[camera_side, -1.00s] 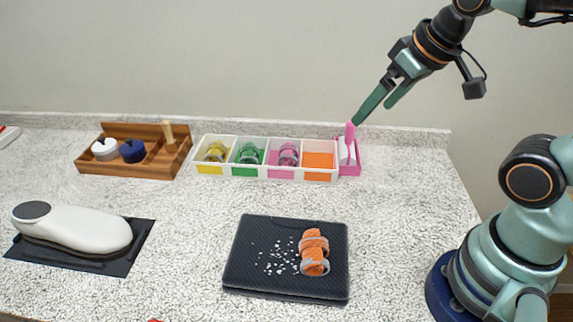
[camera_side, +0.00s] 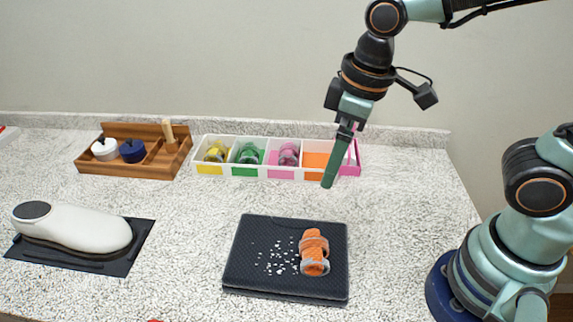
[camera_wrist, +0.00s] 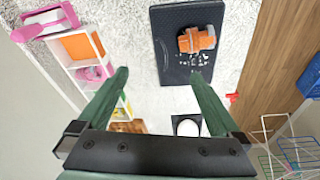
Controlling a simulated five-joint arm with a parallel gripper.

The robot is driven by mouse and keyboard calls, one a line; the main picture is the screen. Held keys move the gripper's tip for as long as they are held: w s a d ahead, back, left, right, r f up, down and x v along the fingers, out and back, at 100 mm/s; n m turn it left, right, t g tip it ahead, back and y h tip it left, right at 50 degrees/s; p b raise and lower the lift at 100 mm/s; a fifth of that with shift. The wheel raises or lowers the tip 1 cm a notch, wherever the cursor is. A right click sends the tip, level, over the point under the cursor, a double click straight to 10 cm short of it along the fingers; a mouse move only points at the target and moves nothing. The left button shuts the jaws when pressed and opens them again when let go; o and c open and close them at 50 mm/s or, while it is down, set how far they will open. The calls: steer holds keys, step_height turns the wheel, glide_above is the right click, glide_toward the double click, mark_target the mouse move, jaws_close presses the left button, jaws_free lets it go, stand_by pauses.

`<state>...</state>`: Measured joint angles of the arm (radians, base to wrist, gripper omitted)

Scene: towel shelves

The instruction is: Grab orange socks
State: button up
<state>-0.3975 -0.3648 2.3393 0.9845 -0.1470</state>
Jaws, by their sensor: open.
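The orange socks (camera_side: 314,251), rolled up with grey bands, lie on the right part of a dark textured mat (camera_side: 250,280). They also show in the wrist view (camera_wrist: 196,39), beyond my fingertips near the top. My gripper (camera_side: 328,184) hangs pointing down above the counter, behind and above the socks, apart from them. In the wrist view my two green fingers (camera_wrist: 160,76) are spread wide with nothing between them. In the side view one finger mostly hides the other.
A white divided box (camera_side: 231,171) with yellow, green, pink and orange sections stands at the back, with a pink holder (camera_side: 354,168) at its right. A wooden caddy (camera_side: 140,172) and a white shoe-shaped object (camera_side: 75,230) are at left. Small white bits lie on the mat.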

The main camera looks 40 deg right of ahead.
mark_target(315, 246)
steer(key=s+a+f+n+g, duration=0.2)
steer(key=s+a+f+n, duration=0.15)
steer(key=a, duration=0.25)
steer(key=shift+h, duration=0.4)
steer(key=f, duration=1.1)
steer(key=shift+w+a+f, duration=0.15)
steer(key=shift+a+f, duration=0.1)
steer(key=shift+f, duration=0.15)
steer(key=c, duration=1)
